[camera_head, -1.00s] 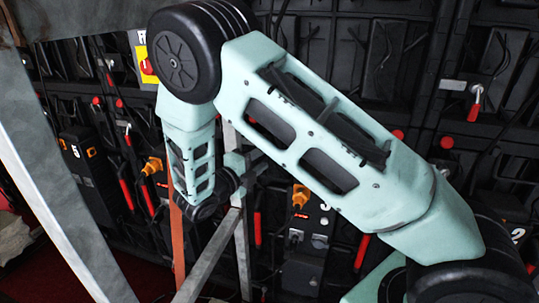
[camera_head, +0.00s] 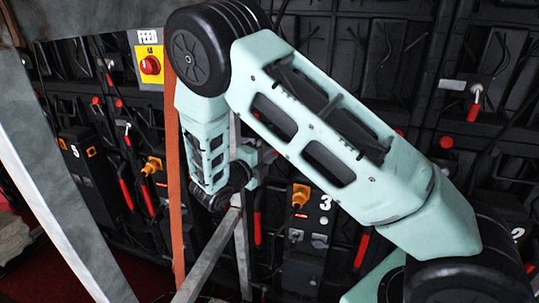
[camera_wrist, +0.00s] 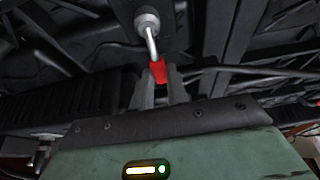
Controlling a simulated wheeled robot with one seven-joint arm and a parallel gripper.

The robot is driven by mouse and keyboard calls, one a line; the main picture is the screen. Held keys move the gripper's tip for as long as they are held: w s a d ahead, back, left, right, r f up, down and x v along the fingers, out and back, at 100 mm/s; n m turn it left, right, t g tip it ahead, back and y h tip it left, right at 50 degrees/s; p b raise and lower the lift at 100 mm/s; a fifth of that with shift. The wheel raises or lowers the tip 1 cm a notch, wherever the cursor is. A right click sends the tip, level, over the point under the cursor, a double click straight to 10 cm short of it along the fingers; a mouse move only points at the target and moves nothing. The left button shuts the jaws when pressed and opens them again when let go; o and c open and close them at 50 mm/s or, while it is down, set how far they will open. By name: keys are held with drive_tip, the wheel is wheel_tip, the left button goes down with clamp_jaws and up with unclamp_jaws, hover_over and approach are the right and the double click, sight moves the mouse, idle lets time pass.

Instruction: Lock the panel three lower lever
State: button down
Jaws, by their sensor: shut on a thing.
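In the wrist view a lever with a bent metal shaft (camera_wrist: 151,45) hangs from a round grey pivot (camera_wrist: 147,21) and ends in a red tip (camera_wrist: 158,71). My gripper (camera_wrist: 160,77) has its two grey fingers closed on either side of that red tip, with the shaft rising above them. In the head view panel three's box (camera_head: 312,222), marked 3, stands right of my forearm. My gripper is mostly hidden behind my arm there, so I cannot match the held lever to a place on the wall.
Red handles (camera_head: 257,228) hang near the box. A metal frame post (camera_head: 242,255) and an orange strap (camera_head: 174,190) stand close to my forearm. A FEED sign with a red button (camera_head: 149,65) is at upper left. Black panels and cables crowd the wall.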

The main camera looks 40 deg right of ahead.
drive_tip(key=w+a+f+m+t+y+b, duration=0.1)
drive_tip(key=m+y, duration=0.1)
drive_tip(key=m, duration=0.2)
drive_tip(key=w+f+m+t+y+b, duration=0.1)
drive_tip(key=m+y, duration=0.1)
drive_tip(key=m, duration=0.3)
drive_tip(key=w+a+f+m+t+y+b, duration=0.1)
drive_tip(key=f+m+y+b, duration=0.1)
drive_tip(key=m, duration=0.2)
drive_tip(key=shift+w+a+y, duration=0.15)
drive_tip(key=shift+a+y, duration=0.15)
drive_tip(key=shift+a, duration=0.05)
idle(0.5)
drive_tip(key=shift+m+t, duration=0.3)
drive_tip(key=c, duration=1.4)
unclamp_jaws()
